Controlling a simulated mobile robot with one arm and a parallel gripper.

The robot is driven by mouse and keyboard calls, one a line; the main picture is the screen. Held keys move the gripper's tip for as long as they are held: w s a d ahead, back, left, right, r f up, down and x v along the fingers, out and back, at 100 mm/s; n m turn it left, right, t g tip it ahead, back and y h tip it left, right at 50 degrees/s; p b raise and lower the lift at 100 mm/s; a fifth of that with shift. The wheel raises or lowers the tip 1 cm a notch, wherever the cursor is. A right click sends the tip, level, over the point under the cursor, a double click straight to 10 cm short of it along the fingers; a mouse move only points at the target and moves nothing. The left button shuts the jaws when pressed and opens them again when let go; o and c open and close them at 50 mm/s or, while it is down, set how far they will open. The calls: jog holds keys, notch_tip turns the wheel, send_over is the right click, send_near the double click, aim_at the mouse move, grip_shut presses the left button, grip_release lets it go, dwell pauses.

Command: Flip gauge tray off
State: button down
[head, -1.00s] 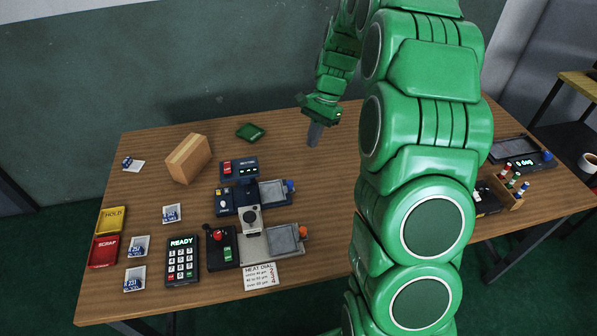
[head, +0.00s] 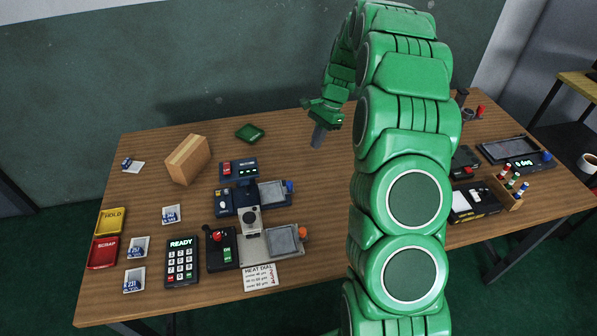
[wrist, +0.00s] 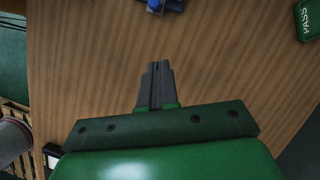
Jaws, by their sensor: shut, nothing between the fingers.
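My gripper (head: 318,140) is shut and empty, pointing down over the bare back middle of the table. Its closed grey fingers also show in the wrist view (wrist: 157,75). A tray device with a dark plate, green readout and blue knob (head: 508,150) stands at the right of the table, well apart from my gripper. Two more plates sit on the centre-left machine: one with a blue knob (head: 272,193) and one with an orange knob (head: 285,239). No gauge label is readable, so I cannot tell which is the gauge tray.
A keypad (head: 181,262) and yellow (head: 110,221) and red (head: 103,252) trays are in front. A marker holder (head: 508,195) stands at right. My arm hides the table's middle right.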

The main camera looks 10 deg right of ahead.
jog(key=shift+f, duration=0.1)
jog(key=x, duration=0.9)
jog(key=shift+s+a+f, duration=0.15)
jog(key=shift+a+f, duration=0.05)
jog(key=shift+f, duration=0.15)
jog(key=shift+s+a, duration=0.25)
jog(key=shift+a, duration=0.35)
jog(key=shift+s+a, duration=0.3)
jog(key=shift+a, duration=0.35)
jog(key=shift+s+a, duration=0.3)
jog(key=shift+a, duration=0.25)
